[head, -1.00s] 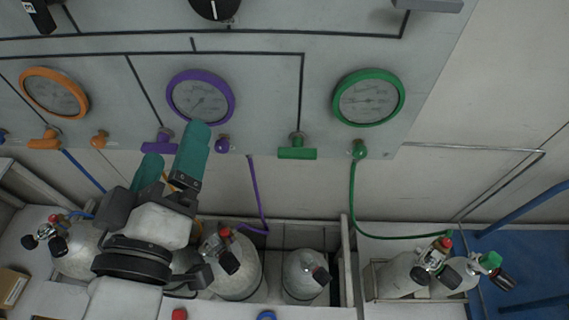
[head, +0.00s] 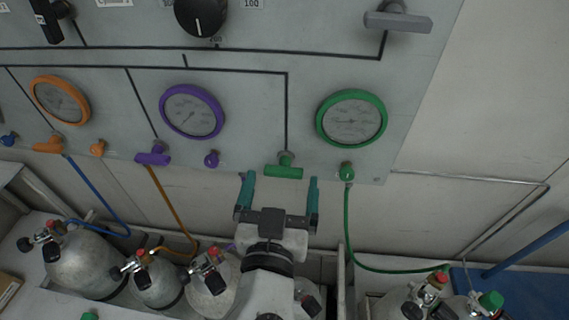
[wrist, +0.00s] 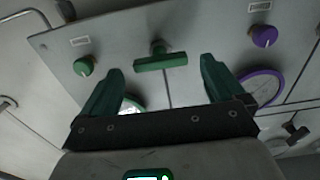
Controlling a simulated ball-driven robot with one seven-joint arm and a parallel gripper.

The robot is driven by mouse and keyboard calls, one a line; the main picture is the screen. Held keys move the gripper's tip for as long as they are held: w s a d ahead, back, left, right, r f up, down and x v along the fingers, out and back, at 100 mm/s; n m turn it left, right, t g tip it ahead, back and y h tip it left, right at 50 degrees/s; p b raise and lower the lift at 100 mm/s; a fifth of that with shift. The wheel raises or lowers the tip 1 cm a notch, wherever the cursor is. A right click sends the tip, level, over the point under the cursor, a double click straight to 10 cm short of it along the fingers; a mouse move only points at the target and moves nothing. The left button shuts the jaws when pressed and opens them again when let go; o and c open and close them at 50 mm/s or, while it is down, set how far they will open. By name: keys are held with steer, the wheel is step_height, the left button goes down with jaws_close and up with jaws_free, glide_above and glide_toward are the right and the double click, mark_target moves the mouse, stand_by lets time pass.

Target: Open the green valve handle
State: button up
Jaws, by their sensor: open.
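The green valve handle (head: 284,171) is a horizontal T-shaped bar on the lower edge of the grey panel, below the green-rimmed gauge's pipe line. My gripper (head: 279,183) is open and empty, its two teal fingers pointing up at the panel just below the handle, one to each side of it. In the wrist view the green handle (wrist: 160,61) lies beyond and between the fingertips of my gripper (wrist: 160,68), with its bar crosswise. The handle appears apart from both fingers.
A green knob (head: 347,171) with a green hose sits right of the handle. A purple handle (head: 153,155) and purple knob (head: 211,159) are to the left. The green gauge (head: 351,119) is above right. Gas cylinders (head: 84,262) stand below the panel.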

mark_target(283, 175)
steer(key=shift+w+p, duration=0.35)
steer(key=shift+w, duration=1.65)
steer(key=shift+c, duration=0.2)
steer(key=c, duration=1)
